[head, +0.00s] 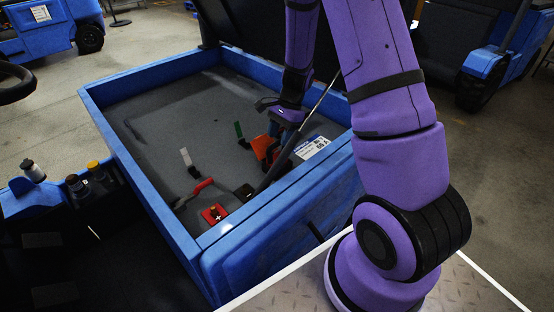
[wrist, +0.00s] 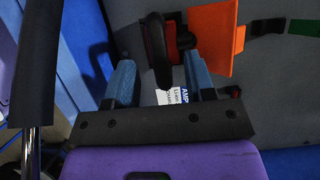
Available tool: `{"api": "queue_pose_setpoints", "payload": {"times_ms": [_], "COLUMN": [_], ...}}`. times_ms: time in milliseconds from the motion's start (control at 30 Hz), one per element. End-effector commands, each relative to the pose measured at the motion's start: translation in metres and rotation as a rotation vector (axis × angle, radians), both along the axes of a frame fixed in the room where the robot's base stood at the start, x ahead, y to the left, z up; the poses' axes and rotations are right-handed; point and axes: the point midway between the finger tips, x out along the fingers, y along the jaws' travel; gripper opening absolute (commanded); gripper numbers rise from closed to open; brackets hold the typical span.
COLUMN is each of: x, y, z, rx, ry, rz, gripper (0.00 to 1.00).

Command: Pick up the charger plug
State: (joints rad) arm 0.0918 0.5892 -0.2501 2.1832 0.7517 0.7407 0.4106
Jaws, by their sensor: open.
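In the head view, my gripper (head: 277,128) points down inside a blue-walled bay, close to an orange block (head: 262,146) with black parts. In the wrist view, my gripper (wrist: 159,61) is open. Its two blue fingers stand apart, with a black handle-like piece (wrist: 154,40) showing between them. The black piece adjoins the orange block (wrist: 212,40), which lies just beyond the right finger. This orange and black object looks like the charger plug, though its full shape is partly hidden. I cannot tell whether either finger touches it.
The bay's blue rim (head: 145,72) surrounds a grey floor. A black strut (head: 300,130) slants across it near my gripper. A white label (head: 311,147) is beside the orange block. The bay's back left is clear.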

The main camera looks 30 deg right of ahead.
Motion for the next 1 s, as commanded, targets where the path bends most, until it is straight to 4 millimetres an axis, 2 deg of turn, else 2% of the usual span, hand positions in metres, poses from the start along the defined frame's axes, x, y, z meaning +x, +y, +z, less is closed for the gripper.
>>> {"api": "queue_pose_setpoints", "payload": {"times_ms": [333,667,867,900,1000], "x": [-0.003,-0.003,-0.003,-0.003,-0.003], "y": [0.016,0.018,0.018,0.018,0.018], "z": [-0.041,-0.046,-0.046,-0.046,-0.045], "rx": [0.002,0.0,0.0,0.0,0.0], "ry": [0.002,-0.001,0.0,0.0,-0.001], "rz": [0.001,0.001,0.001,0.001,0.001], "gripper": [0.5,0.5,0.04,0.0,0.0]}}
